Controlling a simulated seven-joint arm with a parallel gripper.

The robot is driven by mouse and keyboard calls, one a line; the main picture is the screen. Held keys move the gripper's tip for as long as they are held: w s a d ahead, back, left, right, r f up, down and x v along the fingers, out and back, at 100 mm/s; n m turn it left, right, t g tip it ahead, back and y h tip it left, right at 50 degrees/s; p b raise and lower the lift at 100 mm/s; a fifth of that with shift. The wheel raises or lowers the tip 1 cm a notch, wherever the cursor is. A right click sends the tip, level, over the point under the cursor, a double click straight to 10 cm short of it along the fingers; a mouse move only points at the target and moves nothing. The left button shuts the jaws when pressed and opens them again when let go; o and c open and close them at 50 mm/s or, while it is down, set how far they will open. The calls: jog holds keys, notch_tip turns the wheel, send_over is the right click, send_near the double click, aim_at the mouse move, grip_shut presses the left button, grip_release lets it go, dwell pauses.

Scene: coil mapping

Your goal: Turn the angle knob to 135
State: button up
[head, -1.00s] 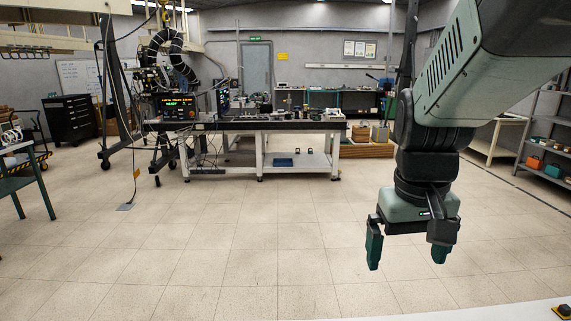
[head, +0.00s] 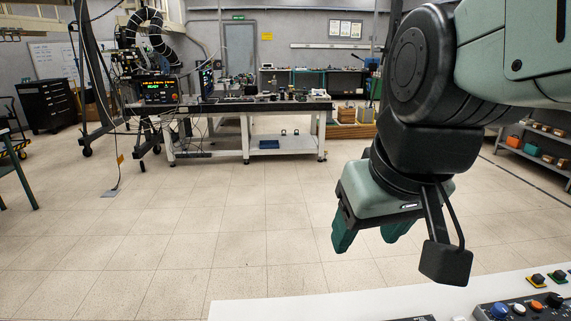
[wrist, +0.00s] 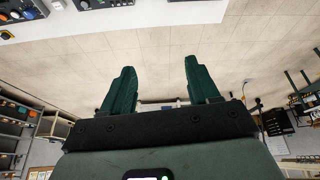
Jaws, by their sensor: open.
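My gripper (head: 368,238) hangs in the air on the right side of the head view, above and behind the near white console top. Its two green fingers are apart with nothing between them; they also show in the wrist view (wrist: 159,66), over bare floor. A dark control panel (head: 545,314) with blue, orange, white and black knobs or buttons is cut off at the lower right of the head view. A panel with knobs (wrist: 18,12) also shows at the top left of the wrist view. I cannot tell which control is the angle knob; no scale is readable.
The white console top (head: 300,308) runs along the bottom right. Two small yellow-based buttons (head: 538,280) sit near its far edge. A workbench (head: 250,108) with equipment and a lit display (head: 160,88) stands far back. Open tiled floor lies between.

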jog(key=w+d+f+n+g+h, duration=0.1)
jog(key=w+d+f+n+g, duration=0.3)
jog(key=d+f, duration=0.55)
jog(key=w+d+f+n+g+h, duration=0.15)
jog(key=w+d+f, duration=0.45)
jog(key=f, duration=0.6)
jog(key=s+d+f, duration=0.1)
jog(key=d+f, duration=0.2)
jog(key=f, duration=0.2)
jog(key=s+d+f+n+g, duration=0.1)
jog(key=s+d+f, duration=0.1)
jog(key=f, duration=0.4)
jog(key=s+d+f+n+g+h, duration=0.1)
jog(key=d+f, duration=0.3)
jog(key=f, duration=0.2)
jog(key=shift+s+d+f, duration=0.1)
jog(key=shift+s+d, duration=0.15)
jog(key=shift+d, duration=0.05)
jog(key=shift+c, duration=0.3)
jog(key=c, duration=1)
